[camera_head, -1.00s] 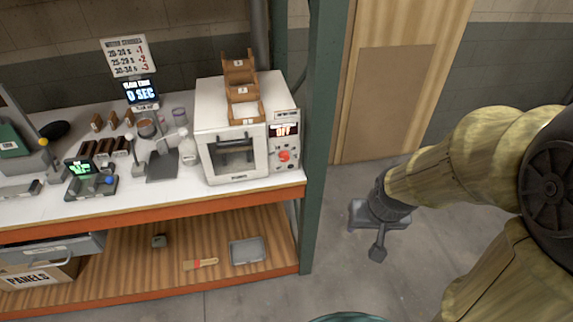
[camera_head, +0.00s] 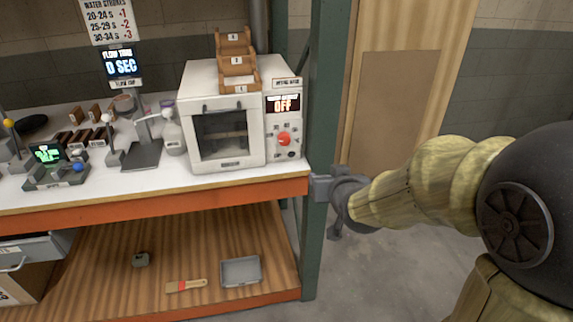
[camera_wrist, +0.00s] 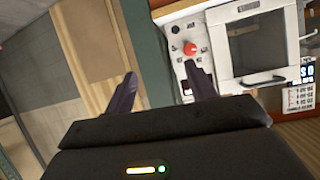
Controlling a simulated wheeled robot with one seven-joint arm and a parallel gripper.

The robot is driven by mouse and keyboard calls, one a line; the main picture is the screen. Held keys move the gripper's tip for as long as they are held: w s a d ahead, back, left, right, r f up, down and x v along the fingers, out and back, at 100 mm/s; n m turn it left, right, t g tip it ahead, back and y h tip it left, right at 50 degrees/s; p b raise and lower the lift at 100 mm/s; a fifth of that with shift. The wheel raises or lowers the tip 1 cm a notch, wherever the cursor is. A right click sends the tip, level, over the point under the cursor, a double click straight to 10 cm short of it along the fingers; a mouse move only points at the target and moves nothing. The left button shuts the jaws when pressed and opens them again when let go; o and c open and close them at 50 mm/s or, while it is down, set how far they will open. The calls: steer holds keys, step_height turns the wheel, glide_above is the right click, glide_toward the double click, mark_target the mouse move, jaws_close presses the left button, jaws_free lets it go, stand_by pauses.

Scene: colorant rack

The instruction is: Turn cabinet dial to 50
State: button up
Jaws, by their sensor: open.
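The cabinet (camera_head: 225,112) is a white oven-like box on the workbench, with a closed windowed door. Its right-hand panel carries a red dial (camera_head: 284,139) under a display (camera_head: 283,104) that reads OFF. The dial also shows in the wrist view (camera_wrist: 190,48), beyond the fingertips and nearer the right finger. My gripper (camera_head: 322,188) is at the shelf's right post, lower than the dial and to its right. In the wrist view my gripper (camera_wrist: 165,85) has its two dark fingers spread wide with nothing between them. The fingers do not touch the dial.
A green post (camera_head: 322,130) stands between the arm side and the cabinet. Wooden trays (camera_head: 238,62) sit on the cabinet. A bottle (camera_head: 173,135) stands left of it. The lower shelf holds a brush (camera_head: 187,286) and a grey tray (camera_head: 240,271).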

mark_target(285, 142)
steer(key=w+a+f+t+y+b, duration=0.3)
steer(key=a+f+t+b, duration=0.1)
steer(key=b, duration=0.7)
steer(key=shift+a+n+t, duration=0.3)
steer(key=shift+a+n, duration=0.1)
steer(key=shift+a, duration=0.5)
steer(key=shift+w, duration=0.1)
steer(key=x, duration=1.7)
steer(key=shift+w, duration=0.15)
steer(key=c, duration=1)
